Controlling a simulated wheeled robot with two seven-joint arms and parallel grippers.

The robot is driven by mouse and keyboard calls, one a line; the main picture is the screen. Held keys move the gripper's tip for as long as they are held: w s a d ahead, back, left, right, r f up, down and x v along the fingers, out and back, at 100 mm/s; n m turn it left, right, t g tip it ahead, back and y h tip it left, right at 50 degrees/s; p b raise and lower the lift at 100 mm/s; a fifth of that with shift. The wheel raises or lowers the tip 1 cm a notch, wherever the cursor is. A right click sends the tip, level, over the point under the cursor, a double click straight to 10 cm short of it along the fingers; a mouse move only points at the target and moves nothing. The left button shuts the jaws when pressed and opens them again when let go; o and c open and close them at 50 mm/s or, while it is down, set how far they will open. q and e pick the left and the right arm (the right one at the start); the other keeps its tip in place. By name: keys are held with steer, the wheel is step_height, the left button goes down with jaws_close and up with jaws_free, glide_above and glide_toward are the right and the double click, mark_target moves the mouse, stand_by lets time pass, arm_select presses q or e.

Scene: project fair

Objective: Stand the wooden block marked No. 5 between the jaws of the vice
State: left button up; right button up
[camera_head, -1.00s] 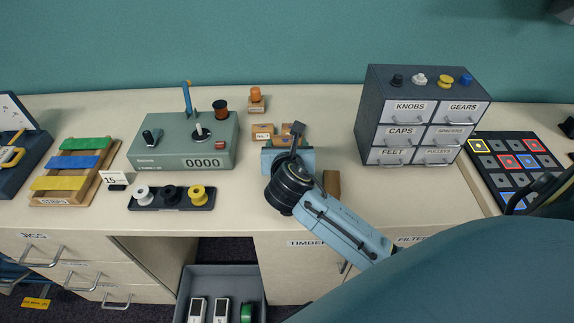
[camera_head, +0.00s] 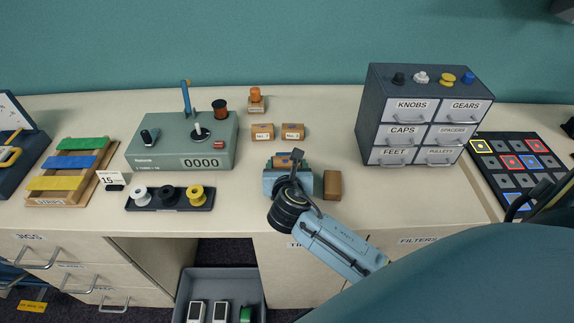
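My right gripper (camera_head: 288,182) points down over the front middle of the bench, its light blue body and black wrist hiding what lies below. Its fingertips are hidden, so I cannot tell whether it is open or shut. Wood (camera_head: 284,162) shows just beyond its body; I cannot tell whether it is held, and no number reads on it. Two small labelled wooden blocks (camera_head: 262,132) (camera_head: 293,132) stand farther back, their numbers too small to read surely. A plain brown block (camera_head: 332,185) sits right of the gripper. I cannot make out the vice. My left gripper is not in view.
A green counter box (camera_head: 183,145) and a spool tray (camera_head: 170,198) stand to the left. A labelled drawer cabinet (camera_head: 424,110) stands at the right, beside a button panel (camera_head: 515,165). A wooden block with an orange knob (camera_head: 256,100) is at the back. Bench between gripper and cabinet is mostly clear.

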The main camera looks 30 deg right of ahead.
steer(key=o, duration=0.3)
steer(key=shift+r, duration=0.1)
steer(key=shift+s+a+r, duration=0.15)
steer(key=p+v, duration=0.1)
steer(key=v, duration=1)
steer(key=shift+s+a+r, duration=0.1)
steer(key=shift+s, duration=0.15)
